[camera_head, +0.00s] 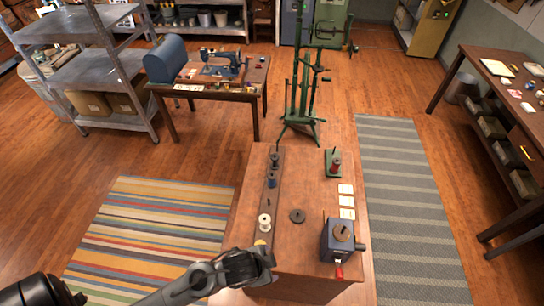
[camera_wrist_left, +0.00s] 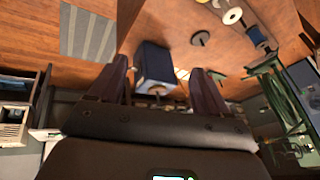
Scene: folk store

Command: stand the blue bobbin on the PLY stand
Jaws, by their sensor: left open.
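The blue bobbin (camera_head: 271,181) stands on a dark wooden strip (camera_head: 257,192) along the table's left side; it also shows in the left wrist view (camera_wrist_left: 255,35). I cannot read a PLY label. Candidate stands are a flat dark disc (camera_head: 297,216) at mid-table and a green stand (camera_head: 334,170) holding a red bobbin (camera_head: 336,163). My left gripper (camera_head: 262,262) is over the table's near left edge, well short of the blue bobbin. In the left wrist view its fingers (camera_wrist_left: 160,66) are open, with nothing held. My right gripper is not in view.
A dark bobbin (camera_head: 275,159) stands beyond the blue one; a white bobbin (camera_head: 264,222) stands nearer me. A blue box device (camera_head: 336,246) with a red handle occupies the near right. White cards (camera_head: 346,201) lie behind it. A tall green frame (camera_head: 303,85) stands beyond the table.

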